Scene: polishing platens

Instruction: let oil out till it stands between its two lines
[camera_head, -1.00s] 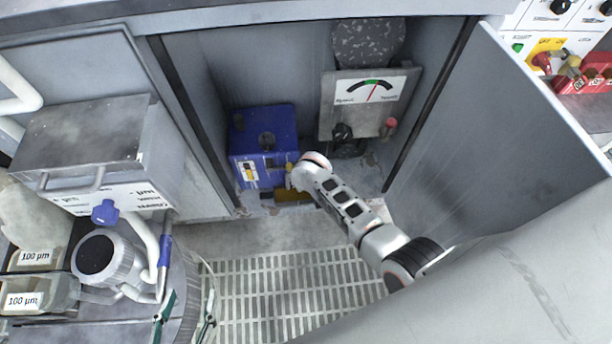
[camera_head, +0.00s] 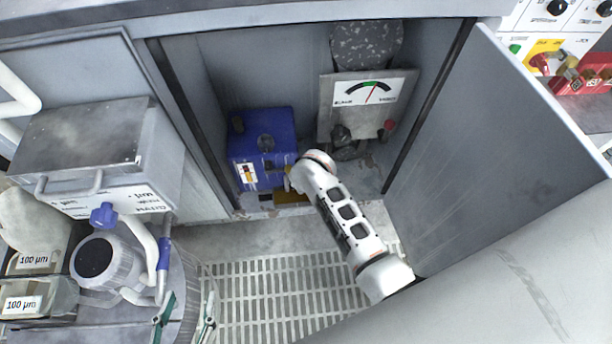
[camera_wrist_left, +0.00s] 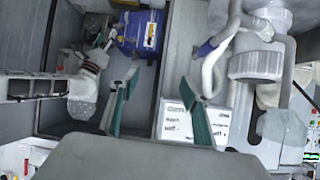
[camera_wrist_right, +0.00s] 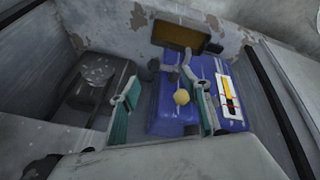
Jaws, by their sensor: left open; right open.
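The blue oil pump (camera_head: 262,135) stands on the cabinet floor. Its sight glass (camera_head: 248,173) is a white plate with an amber window; it also shows in the right wrist view (camera_wrist_right: 229,97), too small to read the oil level surely against the lines. In the right wrist view, my open right gripper (camera_wrist_right: 165,108) has its green-padded fingers on either side of a yellow ball knob (camera_wrist_right: 181,97) at the pump; I cannot tell whether they touch it. The wrist hides this gripper in the head view. My left gripper (camera_head: 185,322) is open and empty at the lower left.
A brass-coloured tray (camera_wrist_right: 178,36) lies by the pump. A gauge box (camera_head: 365,105) with black and red knobs stands at the right in the cabinet. The open door (camera_head: 490,150) bounds the right side. A grated floor (camera_head: 275,300) lies in front; a cluttered polishing bench (camera_head: 60,335) is at left.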

